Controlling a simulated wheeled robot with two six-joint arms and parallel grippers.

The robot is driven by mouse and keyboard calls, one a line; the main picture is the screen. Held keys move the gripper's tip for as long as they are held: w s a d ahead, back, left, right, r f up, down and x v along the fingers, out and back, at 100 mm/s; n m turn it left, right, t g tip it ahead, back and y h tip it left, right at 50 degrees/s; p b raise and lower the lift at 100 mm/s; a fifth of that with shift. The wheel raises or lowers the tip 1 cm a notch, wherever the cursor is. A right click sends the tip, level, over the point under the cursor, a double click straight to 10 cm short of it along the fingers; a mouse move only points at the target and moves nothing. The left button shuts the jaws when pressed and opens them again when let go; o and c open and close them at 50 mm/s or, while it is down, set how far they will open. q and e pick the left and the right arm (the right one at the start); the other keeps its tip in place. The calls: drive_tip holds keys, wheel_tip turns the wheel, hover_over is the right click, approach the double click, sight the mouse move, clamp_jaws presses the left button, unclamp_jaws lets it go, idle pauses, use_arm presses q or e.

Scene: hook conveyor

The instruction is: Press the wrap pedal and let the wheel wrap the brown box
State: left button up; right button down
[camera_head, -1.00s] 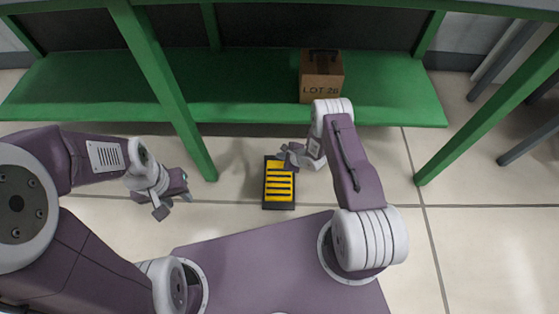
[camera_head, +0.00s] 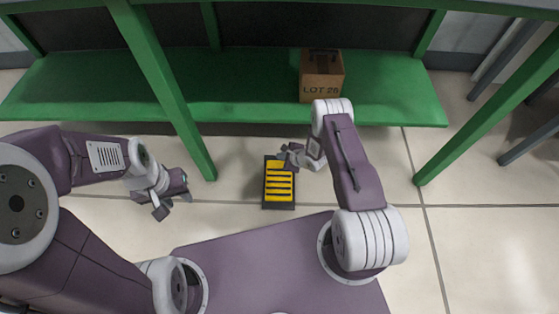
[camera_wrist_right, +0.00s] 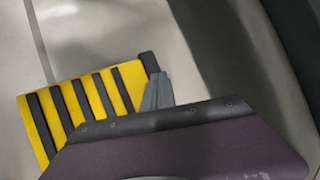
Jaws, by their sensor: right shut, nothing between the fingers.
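The brown box (camera_head: 321,88), marked LOT 26 with a dark handle on top, sits on the green shelf right of centre. The pedal (camera_head: 279,187), yellow with black stripes in a black frame, lies on the floor in front of the shelf. It also shows in the right wrist view (camera_wrist_right: 70,112). My right gripper (camera_head: 284,152) is shut and empty at the pedal's far end; its fingertips (camera_wrist_right: 156,92) overlap the pedal's edge in the wrist view. I cannot tell whether they touch it. My left gripper (camera_head: 174,206) is open and empty, left of the pedal. No wheel is visible.
The green shelf (camera_head: 240,85) spans the back, with a green post (camera_head: 180,100) between my left gripper and the pedal. Another green post (camera_head: 480,120) and grey legs (camera_head: 525,140) stand at the right. Tiled floor is clear around the pedal.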

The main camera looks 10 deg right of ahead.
drive_tip(key=shift+f, duration=0.3)
drive_tip(key=shift+f+b, duration=0.45)
idle(0.4)
